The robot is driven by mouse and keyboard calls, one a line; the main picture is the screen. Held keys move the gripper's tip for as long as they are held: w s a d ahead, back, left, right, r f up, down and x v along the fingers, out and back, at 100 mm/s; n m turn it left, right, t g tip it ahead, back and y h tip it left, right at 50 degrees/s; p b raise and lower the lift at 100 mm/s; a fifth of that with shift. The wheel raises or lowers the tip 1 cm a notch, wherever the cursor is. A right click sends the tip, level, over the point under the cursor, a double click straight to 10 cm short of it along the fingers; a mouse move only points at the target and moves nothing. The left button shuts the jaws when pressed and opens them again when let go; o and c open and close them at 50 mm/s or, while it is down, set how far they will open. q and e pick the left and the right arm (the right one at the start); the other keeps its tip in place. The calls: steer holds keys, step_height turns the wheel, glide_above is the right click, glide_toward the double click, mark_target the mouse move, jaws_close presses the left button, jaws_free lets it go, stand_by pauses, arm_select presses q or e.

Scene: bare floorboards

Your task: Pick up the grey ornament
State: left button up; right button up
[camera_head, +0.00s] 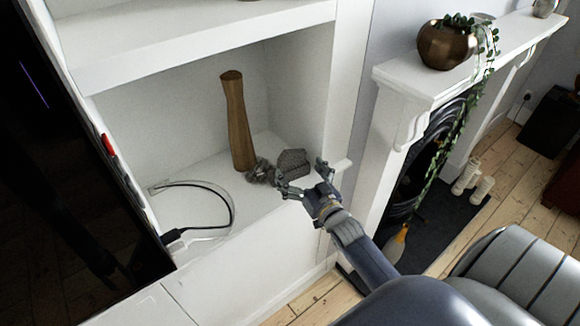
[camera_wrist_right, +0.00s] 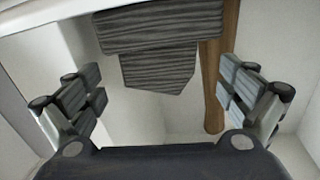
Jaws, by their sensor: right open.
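The grey ornament (camera_head: 292,163) sits on the white alcove shelf near its right side. It has a ridged, blocky shape. A rougher, darker grey lump (camera_head: 262,171) lies beside it on the left; I cannot tell if it is part of the same ornament. My right gripper (camera_head: 303,178) is open at the shelf's front edge, just in front of the ornament. In the right wrist view the ornament (camera_wrist_right: 158,62) shows ahead, between the spread fingers (camera_wrist_right: 162,92) and toward the top. Nothing is held. My left gripper is not in view.
A tall brown wooden vase (camera_head: 237,121) stands behind the ornament to the left; it also shows in the wrist view (camera_wrist_right: 212,90). A black cable (camera_head: 231,207) lies on the shelf. A dark screen (camera_head: 60,170) is at left, a mantelpiece (camera_head: 420,87) at right.

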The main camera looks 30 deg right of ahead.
mark_target(294, 161)
steer(key=w, duration=0.1)
steer(key=w+p, duration=0.1)
steer(key=w, duration=0.1)
steer(key=shift+w+d+r, duration=0.25)
steer(key=shift+d+r, duration=0.05)
steer(key=shift+r, duration=0.05)
steer(key=shift+w+f, duration=0.15)
steer(key=shift+w, duration=0.4)
steer(key=shift+s, duration=0.1)
steer(key=shift+c, duration=0.8)
steer(key=c, duration=1)
